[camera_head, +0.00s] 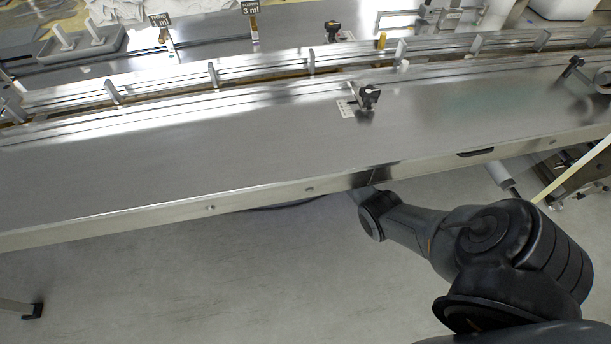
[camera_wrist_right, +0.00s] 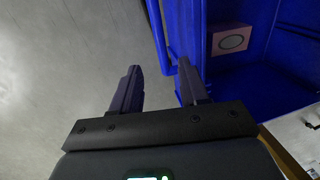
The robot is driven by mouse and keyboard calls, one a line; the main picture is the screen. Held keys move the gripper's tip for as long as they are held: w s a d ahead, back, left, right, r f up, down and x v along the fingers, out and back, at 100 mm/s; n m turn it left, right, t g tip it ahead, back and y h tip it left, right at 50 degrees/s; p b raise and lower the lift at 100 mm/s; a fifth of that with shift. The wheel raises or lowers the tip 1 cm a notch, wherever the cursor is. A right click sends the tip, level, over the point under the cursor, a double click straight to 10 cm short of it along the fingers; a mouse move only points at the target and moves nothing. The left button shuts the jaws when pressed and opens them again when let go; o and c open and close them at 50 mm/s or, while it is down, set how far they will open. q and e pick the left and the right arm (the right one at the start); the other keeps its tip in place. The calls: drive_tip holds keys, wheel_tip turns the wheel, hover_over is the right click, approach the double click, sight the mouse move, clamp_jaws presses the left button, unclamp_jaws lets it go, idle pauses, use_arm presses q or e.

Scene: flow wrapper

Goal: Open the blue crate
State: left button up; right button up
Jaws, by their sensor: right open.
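The blue crate (camera_wrist_right: 187,30) fills the right half of the right wrist view. My right gripper (camera_wrist_right: 158,72) is open beside the crate. Its right finger overlaps the crate's side in the picture, and its left finger is over grey floor. Nothing is visibly held between the fingers. I cannot tell whether the finger touches the crate. In the head view my right arm reaches toward the table's front edge, its gripper hidden. The crate does not show there, nor does my left gripper.
A long steel machine table (camera_head: 200,160) crosses the head view, with a guide rail along its back. A black knob (camera_head: 369,95) stands on it. A grey tray (camera_head: 82,45) sits at back left.

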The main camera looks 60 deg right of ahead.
drive_tip(key=f+b, duration=0.2)
drive_tip(key=w+f+b, duration=0.1)
drive_tip(key=f+b, duration=0.1)
drive_tip(key=d+f+b, duration=0.1)
drive_tip(key=f+b, duration=0.1)
drive_tip(key=f, duration=0.1)
drive_tip(key=shift+w+f, duration=0.1)
drive_tip(key=shift+w, duration=0.2)
drive_tip(key=shift+s+d+f+b, duration=0.1)
drive_tip(key=shift+s+f+b, duration=0.15)
drive_tip(key=shift+f+b, duration=0.5)
use_arm(q)
wheel_tip(320, 180, down, 9)
drive_tip(key=shift+r, duration=0.15)
use_arm(e)
drive_tip(key=shift+w, duration=0.2)
drive_tip(key=shift+s, duration=0.1)
drive_tip(key=c, duration=0.5)
clamp_jaws()
use_arm(q)
drive_tip(key=shift+s+d, duration=0.1)
